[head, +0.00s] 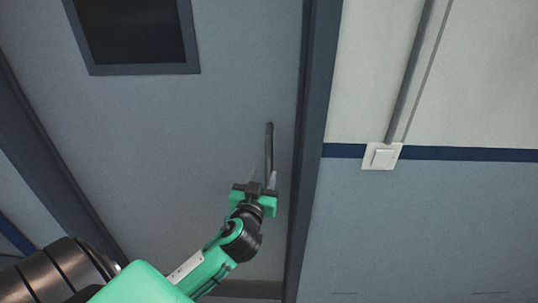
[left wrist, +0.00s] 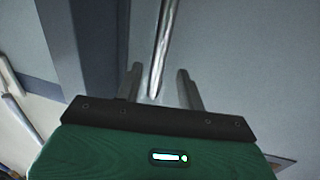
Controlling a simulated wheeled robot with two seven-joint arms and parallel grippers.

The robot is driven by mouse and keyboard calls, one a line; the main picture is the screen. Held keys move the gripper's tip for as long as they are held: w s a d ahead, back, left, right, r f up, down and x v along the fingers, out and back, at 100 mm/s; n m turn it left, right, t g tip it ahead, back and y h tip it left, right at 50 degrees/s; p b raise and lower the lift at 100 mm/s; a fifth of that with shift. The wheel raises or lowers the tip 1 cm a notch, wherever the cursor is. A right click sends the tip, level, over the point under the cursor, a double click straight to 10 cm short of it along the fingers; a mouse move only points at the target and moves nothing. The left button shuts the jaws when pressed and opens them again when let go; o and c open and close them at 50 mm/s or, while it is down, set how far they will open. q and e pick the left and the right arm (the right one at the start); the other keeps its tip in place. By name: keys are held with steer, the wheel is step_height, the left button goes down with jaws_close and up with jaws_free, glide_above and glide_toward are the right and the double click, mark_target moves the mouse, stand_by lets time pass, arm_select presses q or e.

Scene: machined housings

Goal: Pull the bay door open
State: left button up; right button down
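The bay door (head: 170,130) is a grey-blue panel with a dark window, and it looks closed in its frame. Its handle (head: 269,148) is a slim upright grey bar near the door's right edge. My left gripper (head: 263,178) is at the lower part of the handle. In the left wrist view the handle (left wrist: 166,45) comes down between the two spread fingers of the left gripper (left wrist: 160,88), with a gap on each side. The fingers are open and hold nothing. My right gripper is not in view.
The dark door frame (head: 314,130) runs up just right of the handle. Beyond it is a wall with a blue stripe (head: 460,154), a white switch box (head: 381,156) and a conduit (head: 408,75). The door window (head: 134,30) is at the upper left.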

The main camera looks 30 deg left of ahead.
mark_target(268, 162)
arm_select(q)
steer(key=p+x, duration=0.2)
steer(key=x, duration=0.4)
steer(key=shift+r, duration=0.1)
steer(key=shift+w+a, duration=0.25)
steer(key=shift+w, duration=0.45)
steer(key=shift+c, duration=0.2)
jaws_close()
